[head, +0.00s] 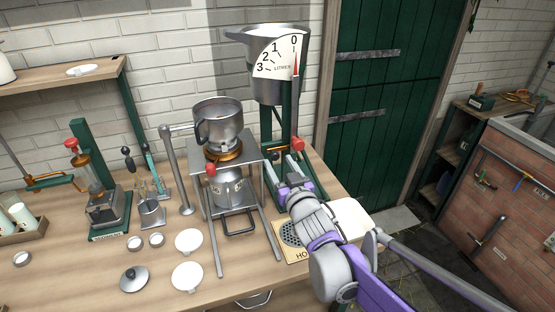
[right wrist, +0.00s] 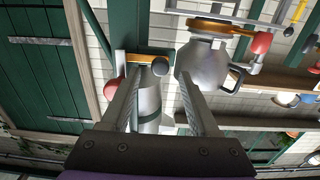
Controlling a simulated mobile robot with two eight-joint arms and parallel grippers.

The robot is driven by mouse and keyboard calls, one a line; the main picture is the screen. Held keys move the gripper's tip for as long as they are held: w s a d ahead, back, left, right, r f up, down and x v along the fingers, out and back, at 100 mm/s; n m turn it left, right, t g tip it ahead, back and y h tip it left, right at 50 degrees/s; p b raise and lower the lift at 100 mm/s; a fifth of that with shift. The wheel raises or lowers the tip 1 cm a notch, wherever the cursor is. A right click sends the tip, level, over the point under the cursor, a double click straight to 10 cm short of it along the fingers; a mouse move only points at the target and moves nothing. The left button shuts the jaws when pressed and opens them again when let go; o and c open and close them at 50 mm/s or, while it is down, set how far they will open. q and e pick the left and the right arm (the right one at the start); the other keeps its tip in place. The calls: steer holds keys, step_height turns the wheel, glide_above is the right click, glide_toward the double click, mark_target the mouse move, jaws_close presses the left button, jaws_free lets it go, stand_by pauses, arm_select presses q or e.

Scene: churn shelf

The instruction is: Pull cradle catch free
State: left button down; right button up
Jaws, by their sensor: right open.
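My right gripper (head: 284,172) is open, with its fingers directed at the green stand below the measuring can (head: 267,88) with its dial. In the right wrist view, which shows the scene upside down, a dark round knob on a brass-coloured part (right wrist: 160,66) lies between the fingertips of my right gripper (right wrist: 160,82), apparently without contact. This may be the cradle catch; I cannot tell for certain. Behind the fingers is a grey cylinder (right wrist: 150,103). A red knob (head: 298,144) sits on the stand's right side. My left gripper is not in view.
A steel vessel (head: 218,128) on a metal frame stands close to the left of my right gripper. White discs (head: 188,241), a lid (head: 134,279) and a small press (head: 105,209) are on the bench. A green door (head: 375,120) is behind to the right.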

steer(key=shift+x, duration=1.1)
jaws_close()
stand_by(0.7)
